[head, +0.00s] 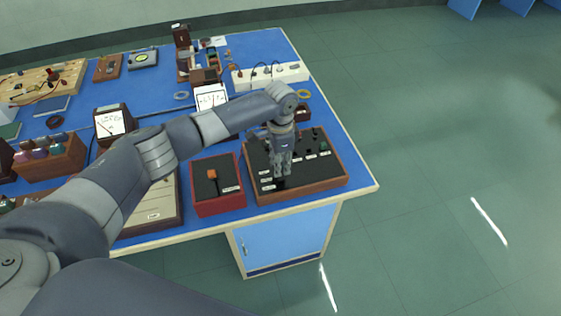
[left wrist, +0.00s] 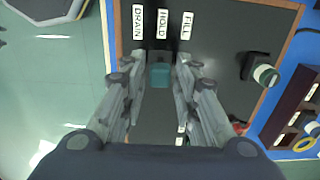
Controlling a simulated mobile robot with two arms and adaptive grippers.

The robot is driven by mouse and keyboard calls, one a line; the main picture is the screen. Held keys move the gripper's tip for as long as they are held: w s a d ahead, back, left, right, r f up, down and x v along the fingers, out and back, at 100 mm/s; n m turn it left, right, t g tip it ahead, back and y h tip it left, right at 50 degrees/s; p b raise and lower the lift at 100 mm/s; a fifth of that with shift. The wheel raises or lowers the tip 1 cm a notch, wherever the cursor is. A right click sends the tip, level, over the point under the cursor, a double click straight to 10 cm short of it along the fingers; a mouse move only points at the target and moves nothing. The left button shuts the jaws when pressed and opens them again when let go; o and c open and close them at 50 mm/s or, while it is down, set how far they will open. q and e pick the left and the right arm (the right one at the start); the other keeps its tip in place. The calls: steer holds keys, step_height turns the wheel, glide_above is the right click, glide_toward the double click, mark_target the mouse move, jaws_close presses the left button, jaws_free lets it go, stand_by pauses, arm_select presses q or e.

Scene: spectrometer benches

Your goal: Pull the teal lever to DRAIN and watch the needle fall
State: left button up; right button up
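The teal lever (left wrist: 160,76) is in the left wrist view, in line with the HOLD label (left wrist: 162,23), between the DRAIN label (left wrist: 138,22) and the FILL label (left wrist: 186,25). My left gripper (left wrist: 161,70) has one finger on each side of the lever, with a narrow gap showing on both sides. In the head view my left gripper (head: 281,174) points down over the dark wood-framed panel (head: 322,178) and hides the lever. A meter with a white face (head: 110,122) stands left of my arm; its needle is too small to read. My right gripper is out of view.
A red-framed box with an orange switch (head: 212,174) stands just left of the panel. A dark knob (left wrist: 262,73) sticks up right of the lever. A white power strip (head: 270,75) lies behind. The blue bench's right edge is close; open floor (head: 450,150) lies beyond.

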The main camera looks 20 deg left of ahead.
arm_select(q)
jaws_close()
steer(key=t+p, duration=0.1)
steer(key=p, duration=0.1)
steer(key=s+d+t+y+p, duration=0.1)
steer(key=p, duration=0.2)
steer(key=shift+s+r, duration=0.2)
steer(key=shift+s, duration=0.1)
steer(key=shift+s+d+f+t+y+p, duration=0.35)
steer(key=shift+s+d+t+y+p, duration=0.1)
steer(key=shift+t+y+p, duration=0.3)
steer(key=shift+s+d+f+t+y+p, duration=0.1)
steer(key=shift+s+f+t+y+p, duration=0.25)
steer(key=shift+t, duration=0.2)
